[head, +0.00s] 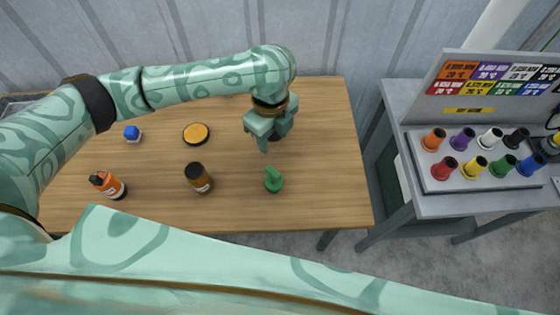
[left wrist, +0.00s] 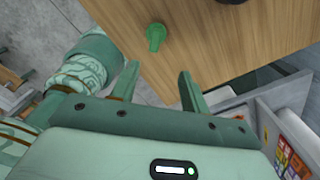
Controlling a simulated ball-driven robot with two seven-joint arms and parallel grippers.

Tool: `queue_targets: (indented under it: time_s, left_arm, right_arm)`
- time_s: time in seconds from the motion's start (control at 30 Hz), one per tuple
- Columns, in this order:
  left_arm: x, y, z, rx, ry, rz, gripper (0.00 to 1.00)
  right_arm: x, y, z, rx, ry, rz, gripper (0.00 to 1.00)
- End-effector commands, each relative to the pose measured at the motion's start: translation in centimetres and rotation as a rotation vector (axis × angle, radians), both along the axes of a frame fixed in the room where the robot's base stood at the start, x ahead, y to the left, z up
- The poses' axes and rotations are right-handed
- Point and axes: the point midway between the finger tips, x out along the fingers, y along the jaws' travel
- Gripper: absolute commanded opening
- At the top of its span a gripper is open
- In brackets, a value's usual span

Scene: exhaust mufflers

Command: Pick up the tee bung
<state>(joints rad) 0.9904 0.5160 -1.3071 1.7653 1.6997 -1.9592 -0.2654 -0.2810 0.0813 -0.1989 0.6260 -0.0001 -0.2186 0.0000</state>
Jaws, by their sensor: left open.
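The tee bung looks to be the small green piece with a grip on top (head: 273,179), standing on the wooden table (head: 240,215) near its front edge. It also shows in the left wrist view (left wrist: 156,37), beyond the fingertips. My left gripper (head: 264,148) is above the table, behind the green piece and apart from it. Its two fingers (left wrist: 158,68) are spread with nothing between them. My right gripper is in neither view.
A dark object is partly hidden behind my gripper. A grey bench (head: 450,205) with several coloured plugs stands right, across a gap.

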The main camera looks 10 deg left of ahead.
Motion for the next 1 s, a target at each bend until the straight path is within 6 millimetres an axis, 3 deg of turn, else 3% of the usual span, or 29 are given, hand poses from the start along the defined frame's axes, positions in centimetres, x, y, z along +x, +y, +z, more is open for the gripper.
queue_targets:
  time_s: [0.17, 0.5, 0.57, 0.8, 1.0]
  left_arm:
    - [-0.7, 0.4, -1.3, 0.011, 0.006, -0.003, 0.45]
    - [0.0, 0.3, -9.6, 0.01, 0.013, 0.0, 0.45]
    - [0.0, 0.3, -10.3, 0.01, 0.012, -0.002, 0.45]
    - [-0.2, 0.2, -11.8, 0.009, 0.01, -0.004, 0.45]
    - [-0.6, 0.1, -15.2, 0.009, 0.011, -0.002, 0.45]
  right_arm:
    - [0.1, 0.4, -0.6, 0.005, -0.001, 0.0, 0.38]
    - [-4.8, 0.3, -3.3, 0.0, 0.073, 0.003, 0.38]
    - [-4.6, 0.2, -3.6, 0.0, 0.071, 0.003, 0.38]
    - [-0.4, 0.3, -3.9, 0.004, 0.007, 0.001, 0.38]
    - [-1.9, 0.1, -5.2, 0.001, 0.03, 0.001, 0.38]
